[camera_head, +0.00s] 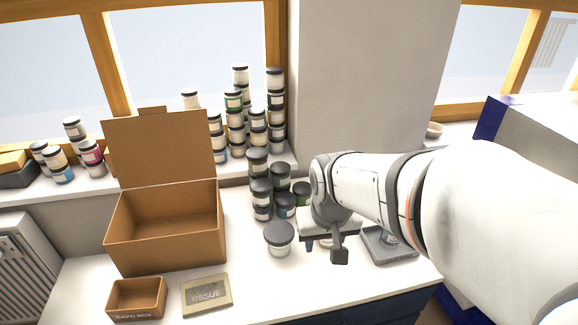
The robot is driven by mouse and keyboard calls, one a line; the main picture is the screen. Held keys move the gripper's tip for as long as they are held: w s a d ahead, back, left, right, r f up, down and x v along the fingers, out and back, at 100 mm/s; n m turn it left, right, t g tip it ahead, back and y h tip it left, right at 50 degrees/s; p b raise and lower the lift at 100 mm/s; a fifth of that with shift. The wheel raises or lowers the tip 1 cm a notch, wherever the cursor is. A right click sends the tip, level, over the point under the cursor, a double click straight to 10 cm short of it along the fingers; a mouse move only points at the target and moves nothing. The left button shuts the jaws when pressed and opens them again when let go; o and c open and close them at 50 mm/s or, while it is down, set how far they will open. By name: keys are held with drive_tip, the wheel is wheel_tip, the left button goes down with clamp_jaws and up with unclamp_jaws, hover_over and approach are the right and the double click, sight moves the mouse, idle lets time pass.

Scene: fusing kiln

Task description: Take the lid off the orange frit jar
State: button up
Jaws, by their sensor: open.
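My gripper (338,254) hangs over the right part of the white worktop, with its fingers pointing down. It is open, though only one dark finger shows clearly. A sliver of a jar with a reddish-orange tint (325,243) shows just under the gripper's body. It may be the orange frit jar. My gripper hides most of it, so I cannot see its lid or whether a finger touches it. A larger pale jar with a dark grey lid (279,239) stands to the left of my gripper, apart from it.
Several dark-lidded jars (262,190) stand stacked behind. A grey scale-like device (386,246) lies right of my gripper. An open cardboard box (165,240), a small box (136,299) and a labelled plate (206,296) are left. The front middle of the worktop (285,285) is clear.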

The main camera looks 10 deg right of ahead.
drive_tip(key=w+d+m+p, duration=0.1)
drive_tip(key=w+d+p, duration=0.1)
drive_tip(key=w+p, duration=0.3)
drive_tip(key=w+d+m+p, duration=0.1)
drive_tip(key=w+d+p, duration=0.15)
drive_tip(key=w, duration=0.35)
drive_tip(key=shift+m+h, duration=0.3)
drive_tip(key=shift+m, duration=0.4)
drive_tip(key=w+d+f+p, duration=0.1)
drive_tip(key=w+f, duration=0.1)
drive_tip(key=f, duration=0.3)
drive_tip(key=w+d+f+p, duration=0.1)
drive_tip(key=w+d+f, duration=0.1)
drive_tip(key=f, duration=0.3)
drive_tip(key=w+d+f+p, duration=0.1)
drive_tip(key=w+f, duration=0.3)
drive_tip(key=f, duration=0.1)
drive_tip(key=shift+d, duration=0.35)
drive_tip(key=shift+r, duration=0.1)
clamp_jaws()
